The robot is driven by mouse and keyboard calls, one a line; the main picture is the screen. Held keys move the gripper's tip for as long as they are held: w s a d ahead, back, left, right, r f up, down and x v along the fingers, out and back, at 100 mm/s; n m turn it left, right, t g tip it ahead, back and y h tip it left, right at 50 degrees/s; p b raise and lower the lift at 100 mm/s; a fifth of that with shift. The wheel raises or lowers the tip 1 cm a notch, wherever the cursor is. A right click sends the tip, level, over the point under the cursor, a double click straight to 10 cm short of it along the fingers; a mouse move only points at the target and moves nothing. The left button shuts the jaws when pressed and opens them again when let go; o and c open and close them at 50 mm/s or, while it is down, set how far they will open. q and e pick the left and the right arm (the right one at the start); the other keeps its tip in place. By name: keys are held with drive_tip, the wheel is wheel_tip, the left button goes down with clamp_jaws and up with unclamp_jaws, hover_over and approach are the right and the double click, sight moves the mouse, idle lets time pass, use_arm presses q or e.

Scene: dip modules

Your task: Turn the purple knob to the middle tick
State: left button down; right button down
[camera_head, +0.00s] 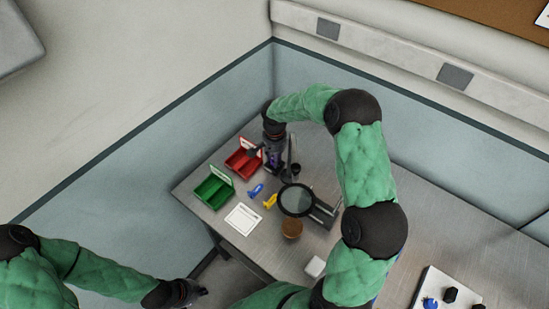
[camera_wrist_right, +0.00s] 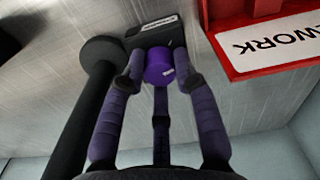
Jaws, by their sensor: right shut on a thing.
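The purple knob (camera_wrist_right: 159,66) sits on the face of a small dark box (camera_wrist_right: 158,33) in the right wrist view. A pale mark shows on the knob. My right gripper (camera_wrist_right: 160,75) is shut on the knob, with a finger on each side of it. In the head view my right gripper (camera_head: 273,157) is at the back of the table and hides most of the knob. The ticks cannot be made out. My left gripper (camera_head: 188,291) is low at the left, off the table and far from the knob; its fingers are too small to read.
A red tray (camera_head: 241,165) stands close beside my right gripper, a green tray (camera_head: 213,190) further left. A dark post (camera_wrist_right: 85,100) rises beside the box. A magnifier (camera_head: 297,200), blue and yellow tools, a white card (camera_head: 243,219) and a brown pot (camera_head: 291,228) lie nearer.

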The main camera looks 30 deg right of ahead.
drive_tip(key=shift+m, duration=0.3)
drive_tip(key=m+b, duration=0.2)
drive_tip(key=m, duration=0.1)
drive_tip(key=shift+f+m, duration=0.1)
drive_tip(key=shift+m, duration=0.2)
drive_tip(key=m+b, duration=0.1)
drive_tip(key=m, duration=0.3)
drive_tip(key=shift+m+b, duration=0.3)
drive_tip(key=shift+b, duration=0.1)
drive_tip(key=m+b, duration=0.1)
drive_tip(key=m, duration=0.4)
drive_tip(key=shift+m, duration=0.3)
drive_tip(key=m+b, duration=0.1)
drive_tip(key=m, duration=0.4)
drive_tip(key=c, duration=0.9)
unclamp_jaws()
drive_tip(key=shift+c, duration=0.2)
